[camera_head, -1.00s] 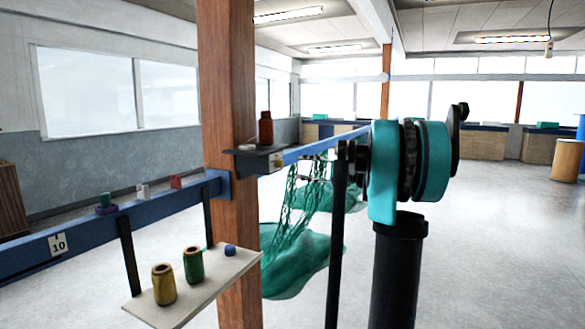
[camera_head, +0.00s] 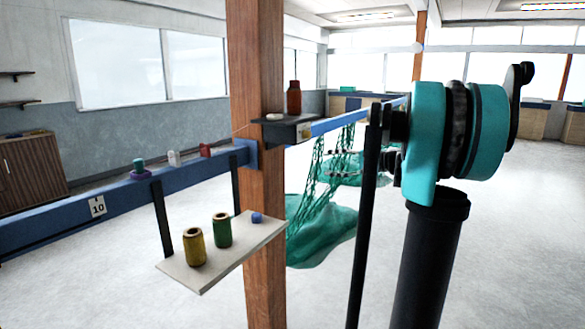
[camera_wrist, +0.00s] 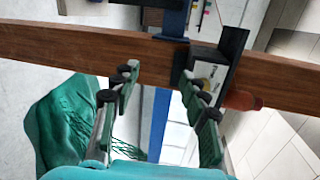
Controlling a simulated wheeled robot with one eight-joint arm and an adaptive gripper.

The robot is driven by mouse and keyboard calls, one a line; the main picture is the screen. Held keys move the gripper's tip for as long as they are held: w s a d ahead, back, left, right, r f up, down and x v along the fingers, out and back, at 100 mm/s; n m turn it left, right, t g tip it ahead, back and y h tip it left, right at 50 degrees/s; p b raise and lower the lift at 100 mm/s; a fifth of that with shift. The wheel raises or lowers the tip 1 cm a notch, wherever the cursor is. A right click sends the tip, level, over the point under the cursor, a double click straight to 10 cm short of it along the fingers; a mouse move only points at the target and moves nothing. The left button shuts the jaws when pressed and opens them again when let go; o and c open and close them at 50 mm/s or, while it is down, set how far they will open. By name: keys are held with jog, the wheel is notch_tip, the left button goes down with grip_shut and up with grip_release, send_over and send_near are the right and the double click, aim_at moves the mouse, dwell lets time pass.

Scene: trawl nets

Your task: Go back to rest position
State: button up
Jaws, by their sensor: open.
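My gripper (camera_wrist: 158,74) shows in the wrist view with its two dark green fingers apart and nothing between them. Beyond the fingers are a wooden post (camera_wrist: 60,47), which crosses the picture, and a blue rail (camera_wrist: 159,120). In the head view my teal and black arm joints stand at the right and hide most of what is behind them. I cannot make out the gripper clearly there.
The wooden post (camera_head: 257,200) carries the blue rail (camera_head: 70,211) and a dark shelf (camera_head: 283,131) with a red-brown bottle (camera_head: 294,98). A pale shelf (camera_head: 205,278) holds yellow and green spools. Green netting (camera_head: 322,225) hangs behind. Open floor (camera_head: 520,230) lies right.

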jog(key=s+a+f+n+g+h, duration=0.2)
jog(key=s+a+f+h, duration=0.15)
jog(key=s+f, duration=0.45)
jog(key=s+a+f+n+g+h, duration=0.15)
jog(key=s+a+f, duration=0.35)
jog(key=f, duration=0.6)
jog(key=s+d+f+n+h, duration=0.2)
jog(key=s+d+f+h, duration=0.1)
jog(key=s+f, duration=0.4)
jog(key=s+d+f+n+g+h, duration=0.1)
jog(key=s+d+f+h, duration=0.3)
jog(key=s+f, duration=0.4)
jog(key=s+n+h, duration=0.1)
jog(key=s, duration=0.2)
jog(key=shift+n, duration=0.25)
